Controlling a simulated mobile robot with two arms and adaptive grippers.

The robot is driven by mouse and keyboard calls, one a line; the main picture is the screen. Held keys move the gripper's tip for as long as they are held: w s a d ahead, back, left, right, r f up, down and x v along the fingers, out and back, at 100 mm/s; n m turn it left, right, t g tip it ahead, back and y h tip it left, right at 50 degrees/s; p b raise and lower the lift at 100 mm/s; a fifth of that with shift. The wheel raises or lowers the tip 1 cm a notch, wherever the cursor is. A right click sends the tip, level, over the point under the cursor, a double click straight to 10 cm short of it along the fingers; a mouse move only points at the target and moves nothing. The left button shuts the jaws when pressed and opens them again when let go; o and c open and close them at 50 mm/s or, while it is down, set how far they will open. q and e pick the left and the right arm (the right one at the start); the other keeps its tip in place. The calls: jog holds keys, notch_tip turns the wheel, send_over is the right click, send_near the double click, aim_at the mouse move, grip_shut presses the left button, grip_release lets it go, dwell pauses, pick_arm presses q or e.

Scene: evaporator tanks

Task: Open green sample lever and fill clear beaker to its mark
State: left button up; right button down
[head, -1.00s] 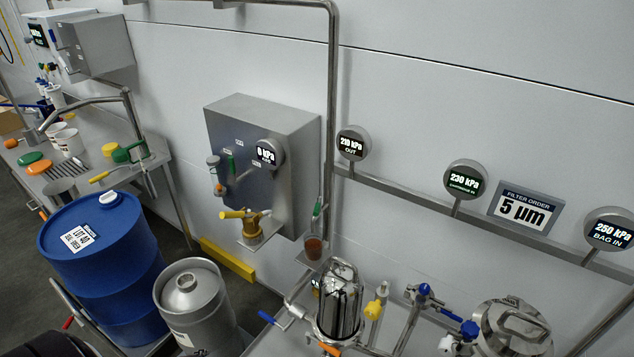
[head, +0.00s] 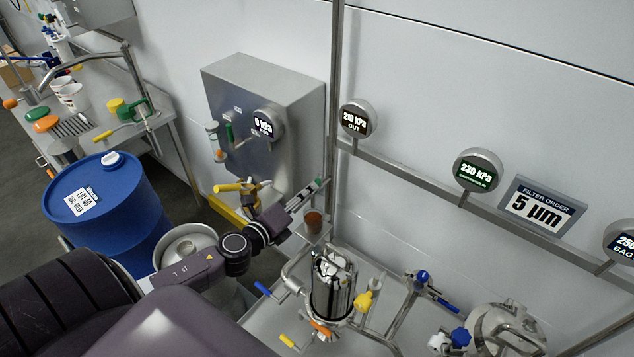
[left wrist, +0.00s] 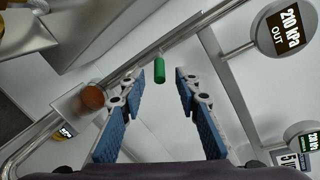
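The green sample lever (head: 319,182) is on the vertical pipe beside the wall; in the left wrist view it is the green grip (left wrist: 159,69). My left gripper (head: 311,190) is beside the lever, and in the left wrist view its blue-padded fingers (left wrist: 161,78) stand apart, with the grip just beyond and between their tips. No contact shows. The clear beaker (head: 313,221) stands below the lever and holds brown liquid; it also shows in the left wrist view (left wrist: 93,97). Its mark is too small to make out. My right gripper is not in view.
A steel filter housing (head: 333,285) with valve handles stands just in front of the beaker. A grey wall box (head: 262,100) is left of the pipe. Round gauges (head: 357,118) line a rail on the right. A blue drum (head: 110,215) and steel keg stand left.

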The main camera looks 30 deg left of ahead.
pick_arm(q)
jog(key=shift+p+x, duration=0.35)
jog(key=shift+x, duration=2.65)
jog(key=shift+f, duration=0.1)
grip_shut()
